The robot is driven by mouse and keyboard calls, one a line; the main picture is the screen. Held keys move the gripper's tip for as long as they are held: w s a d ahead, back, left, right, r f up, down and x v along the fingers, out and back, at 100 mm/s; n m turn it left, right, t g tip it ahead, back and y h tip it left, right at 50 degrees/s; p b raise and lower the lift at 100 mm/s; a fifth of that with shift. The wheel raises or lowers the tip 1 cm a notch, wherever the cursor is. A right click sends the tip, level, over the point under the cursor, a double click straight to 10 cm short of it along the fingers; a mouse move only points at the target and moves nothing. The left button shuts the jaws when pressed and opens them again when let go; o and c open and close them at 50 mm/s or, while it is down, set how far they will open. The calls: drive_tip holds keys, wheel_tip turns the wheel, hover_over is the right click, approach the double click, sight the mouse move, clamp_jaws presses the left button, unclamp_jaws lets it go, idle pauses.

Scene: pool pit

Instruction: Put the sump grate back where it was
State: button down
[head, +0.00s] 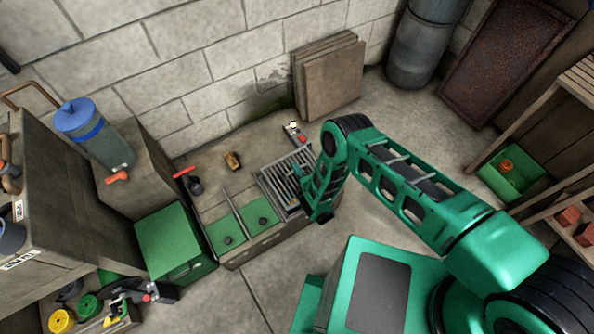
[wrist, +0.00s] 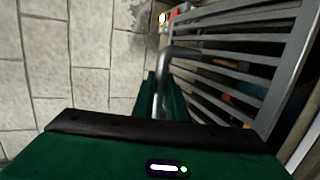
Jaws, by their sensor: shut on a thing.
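The sump grate (head: 282,180) is a grey metal panel of parallel bars. In the head view it is over the right end of a low sump box (head: 262,246). In the wrist view the grate (wrist: 240,62) fills the right side, with its bent metal handle (wrist: 163,75) running down to my gripper (wrist: 160,98). My gripper is shut on the grate by this handle. In the head view my gripper (head: 316,212) is at the grate's right side, mostly hidden by my arm. I cannot tell whether the grate touches the box.
The box's left part has two green panels (head: 262,211). A green bin (head: 174,243) stands left of it. A small yellow-brown object (head: 232,160) and a red-handled tool (head: 192,183) lie behind it. Boards (head: 331,80) lean on the wall.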

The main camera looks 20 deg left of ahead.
drive_tip(key=shift+f, duration=3.3)
drive_tip(key=shift+f, duration=0.5)
drive_tip(key=c, duration=1.7)
unclamp_jaws()
drive_tip(key=shift+f, duration=0.1)
drive_tip(key=shift+s+d, duration=0.15)
drive_tip(key=v, duration=1)
drive_tip(key=shift+s+d, duration=0.1)
drive_tip(key=shift+d, duration=0.05)
